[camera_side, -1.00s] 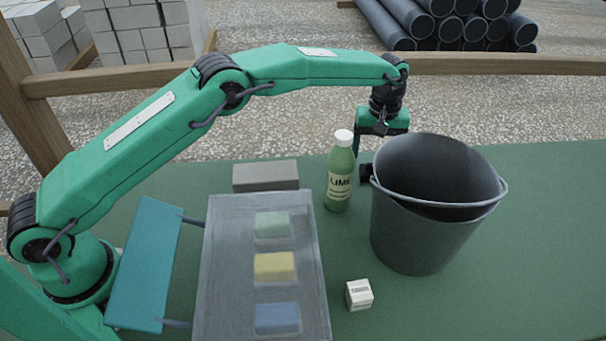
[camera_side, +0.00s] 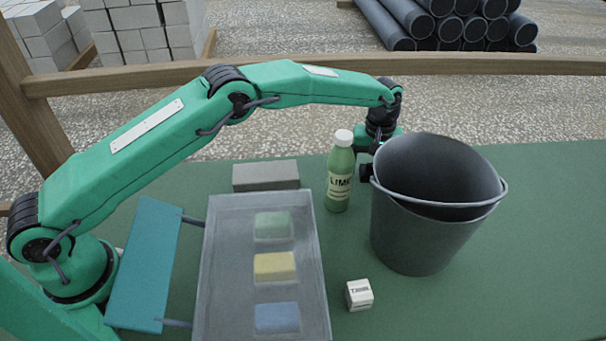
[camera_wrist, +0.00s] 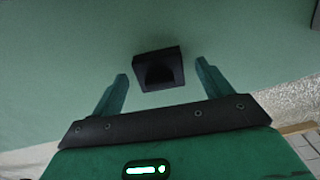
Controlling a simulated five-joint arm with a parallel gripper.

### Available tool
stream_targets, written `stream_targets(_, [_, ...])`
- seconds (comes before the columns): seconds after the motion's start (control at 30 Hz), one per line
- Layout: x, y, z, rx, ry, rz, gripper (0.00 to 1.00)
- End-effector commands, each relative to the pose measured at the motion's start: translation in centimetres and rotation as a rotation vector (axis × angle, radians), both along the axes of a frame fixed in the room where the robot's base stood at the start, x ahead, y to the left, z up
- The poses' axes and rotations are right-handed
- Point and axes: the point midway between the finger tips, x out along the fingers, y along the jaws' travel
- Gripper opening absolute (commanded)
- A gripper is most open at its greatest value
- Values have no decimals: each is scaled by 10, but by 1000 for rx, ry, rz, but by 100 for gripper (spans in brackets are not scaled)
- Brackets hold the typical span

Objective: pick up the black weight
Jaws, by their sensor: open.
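The black weight (camera_wrist: 158,69) is a small dark block on the green surface in the wrist view. In the side view only a dark bit of it (camera_side: 366,173) shows between the lime bottle and the bucket; the rest is hidden behind the bucket. My gripper (camera_wrist: 162,74) is open and empty, with one finger on each side of the weight in the wrist picture. The weight lies around the fingertips and a little beyond them, apart from both. In the side view my gripper (camera_side: 380,143) is lowered behind the bucket, its fingers mostly hidden.
A grey bucket (camera_side: 410,240) stands close in front of my gripper. A green lime bottle (camera_side: 338,185) stands just left of it. A white cube (camera_side: 359,295), a grey block (camera_side: 265,176) and a clear-lidded box (camera_side: 210,270) with coloured blocks are nearby. The right of the table is clear.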

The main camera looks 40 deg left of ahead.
Motion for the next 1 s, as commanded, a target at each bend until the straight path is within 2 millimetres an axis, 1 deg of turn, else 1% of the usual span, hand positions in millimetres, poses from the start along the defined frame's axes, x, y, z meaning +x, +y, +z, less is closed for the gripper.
stream_targets(0.27, [0,0,0,0,0,0,78])
stream_targets(0.3, [0,0,0,0,0,0,76])
stream_targets(0.37, [0,0,0,0,0,0,64])
stream_targets(0.4, [0,0,0,0,0,0,57])
stream_targets(0.47, [0,0,0,0,0,0,45])
stream_targets(0.6, [0,0,1,0,0,0,17])
stream_targets(0.63, [1,0,2,-1,-3,0,16])
stream_targets(0.87, [1,0,2,-1,-3,0,16])
stream_targets(1.0, [1,0,8,-1,-5,0,16])
